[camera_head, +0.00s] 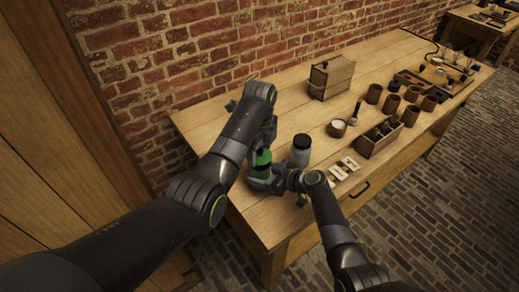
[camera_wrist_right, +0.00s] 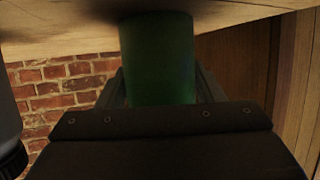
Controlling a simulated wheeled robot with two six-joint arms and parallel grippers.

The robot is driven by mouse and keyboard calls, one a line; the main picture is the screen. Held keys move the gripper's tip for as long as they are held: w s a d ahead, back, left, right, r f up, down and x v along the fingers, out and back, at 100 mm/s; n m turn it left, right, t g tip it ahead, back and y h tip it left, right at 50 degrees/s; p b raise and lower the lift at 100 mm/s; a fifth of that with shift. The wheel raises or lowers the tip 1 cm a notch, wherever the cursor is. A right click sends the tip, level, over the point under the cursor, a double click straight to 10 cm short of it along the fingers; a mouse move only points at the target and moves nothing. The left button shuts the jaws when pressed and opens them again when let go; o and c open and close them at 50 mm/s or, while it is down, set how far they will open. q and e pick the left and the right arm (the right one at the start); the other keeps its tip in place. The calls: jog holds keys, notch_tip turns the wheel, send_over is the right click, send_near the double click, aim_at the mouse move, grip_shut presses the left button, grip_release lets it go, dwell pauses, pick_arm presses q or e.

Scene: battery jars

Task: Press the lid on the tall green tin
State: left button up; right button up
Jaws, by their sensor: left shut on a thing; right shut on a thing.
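The tall green tin (camera_head: 262,160) stands upright near the table's near left end, with its middle partly covered by my grippers. My right gripper (camera_head: 262,182) is shut around the tin's lower part. In the right wrist view, which looks upside down, the green tin (camera_wrist_right: 158,60) fills the space between the fingers. My left gripper (camera_head: 266,142) is shut directly above the tin, holding the lid. The lid is hidden behind the left gripper and wrist, so I cannot tell whether it touches the rim or sits level.
Cards (camera_head: 343,170), a wooden holder (camera_head: 380,137), brown cups (camera_head: 390,103) and a wooden box (camera_head: 331,77) stand farther right. The table's back left is clear.

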pick_arm(q)
jog(key=shift+f, duration=0.1)
jog(key=shift+f, duration=0.75)
jog(key=shift+f, duration=0.7)
jog(key=o, duration=1)
jog(key=shift+r, duration=0.1)
notch_tip(320, 180, up, 12)
jog(key=shift+f, duration=0.1)
